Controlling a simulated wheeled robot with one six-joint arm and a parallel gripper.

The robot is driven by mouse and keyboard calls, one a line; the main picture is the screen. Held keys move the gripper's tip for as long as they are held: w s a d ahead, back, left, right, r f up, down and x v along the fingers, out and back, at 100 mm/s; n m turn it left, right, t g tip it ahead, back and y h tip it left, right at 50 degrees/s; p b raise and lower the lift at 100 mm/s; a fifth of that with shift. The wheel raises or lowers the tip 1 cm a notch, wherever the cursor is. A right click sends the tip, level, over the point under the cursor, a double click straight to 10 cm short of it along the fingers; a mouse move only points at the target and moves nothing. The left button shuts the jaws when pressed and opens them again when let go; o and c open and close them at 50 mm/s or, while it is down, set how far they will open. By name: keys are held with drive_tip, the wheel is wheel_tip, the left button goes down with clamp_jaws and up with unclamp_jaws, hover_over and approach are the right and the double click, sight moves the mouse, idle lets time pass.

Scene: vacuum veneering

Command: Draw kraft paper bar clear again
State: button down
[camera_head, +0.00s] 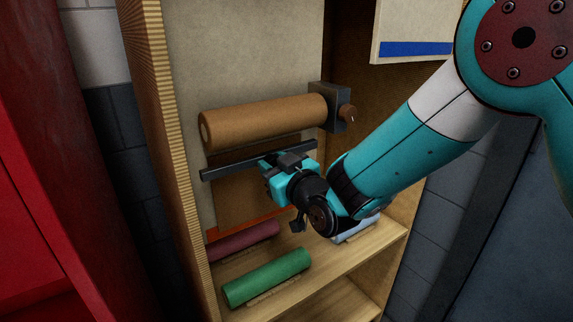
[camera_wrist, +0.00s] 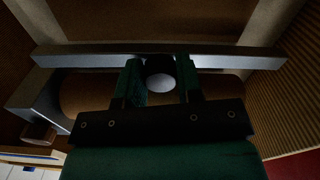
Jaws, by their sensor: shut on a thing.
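A dark grey kraft paper bar (camera_head: 228,167) runs across the cabinet just below a brown kraft paper roll (camera_head: 262,119). A brown sheet (camera_head: 238,200) hangs below the bar. My gripper (camera_head: 284,160) is at the right half of the bar and is shut on it. In the wrist view the bar (camera_wrist: 90,57) crosses the picture beyond my gripper (camera_wrist: 160,82), with a pale round knob-like part (camera_wrist: 160,76) between the fingers. The fingers hide part of the bar. The roll (camera_wrist: 85,94) shows behind them.
A grey bracket with a brown knob (camera_head: 347,113) stands at the roll's right end. Below, a green roll (camera_head: 267,277) and a dark red roll (camera_head: 243,241) lie on a wooden shelf (camera_head: 340,272). The cabinet's left side wall (camera_head: 165,130) is close to the bar's left end.

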drive_tip(key=shift+d, duration=0.15)
drive_tip(key=c, duration=0.9)
unclamp_jaws()
drive_tip(key=shift+d, duration=0.1)
drive_tip(key=shift+o, duration=0.6)
drive_tip(key=shift+s, duration=0.1)
drive_tip(key=b+v, duration=0.9)
drive_tip(key=v, duration=0.8)
drive_tip(key=shift+s, duration=0.25)
drive_tip(key=shift+r, duration=0.1)
